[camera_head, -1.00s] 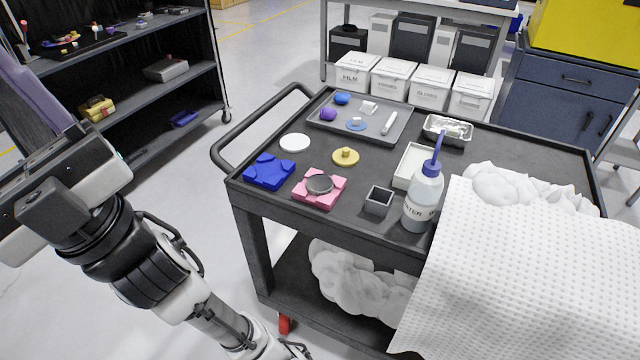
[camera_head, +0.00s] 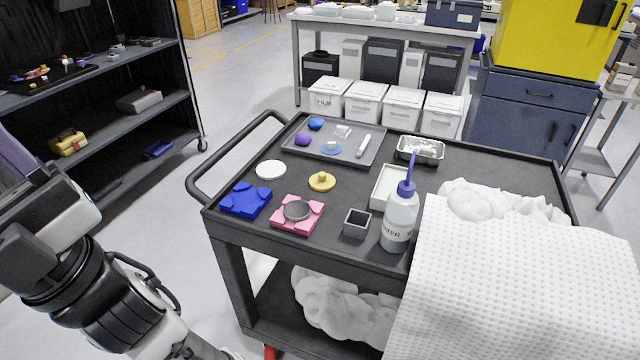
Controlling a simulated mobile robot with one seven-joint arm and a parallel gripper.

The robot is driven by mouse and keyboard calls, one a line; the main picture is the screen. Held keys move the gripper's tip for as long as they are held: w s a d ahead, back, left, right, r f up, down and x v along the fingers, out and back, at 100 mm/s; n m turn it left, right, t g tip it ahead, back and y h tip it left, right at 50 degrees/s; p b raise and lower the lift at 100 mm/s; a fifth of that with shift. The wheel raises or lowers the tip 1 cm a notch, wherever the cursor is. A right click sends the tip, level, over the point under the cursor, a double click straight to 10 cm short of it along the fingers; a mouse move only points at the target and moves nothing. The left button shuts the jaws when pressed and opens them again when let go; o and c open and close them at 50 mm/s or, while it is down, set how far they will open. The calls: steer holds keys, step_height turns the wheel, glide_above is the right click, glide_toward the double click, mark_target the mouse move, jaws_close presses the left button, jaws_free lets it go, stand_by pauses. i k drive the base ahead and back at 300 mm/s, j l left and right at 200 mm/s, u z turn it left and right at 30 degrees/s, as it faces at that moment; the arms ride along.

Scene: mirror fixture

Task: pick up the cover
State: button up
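I cannot tell for sure which object is the cover. A yellow disc with a knob (camera_head: 321,181) lies flat near the middle of the black cart top. A plain white disc (camera_head: 271,170) lies to its left. A blue notched block (camera_head: 245,199) sits at the cart's front left corner. Beside it is a pink block (camera_head: 290,225) of similar shape, with a dark grey disc (camera_head: 297,210) resting on top. All of these stand apart from my arm, whose links show at the lower left. My gripper is out of view.
A grey tray (camera_head: 372,160) with small items lies behind. A small grey open box (camera_head: 357,223), a wash bottle (camera_head: 399,222), a white tray (camera_head: 380,192) and a foil tray (camera_head: 420,150) stand to the right. A white cloth (camera_head: 520,285) drapes over the right side. A handle (camera_head: 192,178) rims the left.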

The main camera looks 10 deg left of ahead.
mark_target(321, 181)
steer(key=i+u, duration=0.2)
steer(key=i, duration=0.3)
steer(key=i+l+u, duration=0.15)
steer(key=i, duration=0.35)
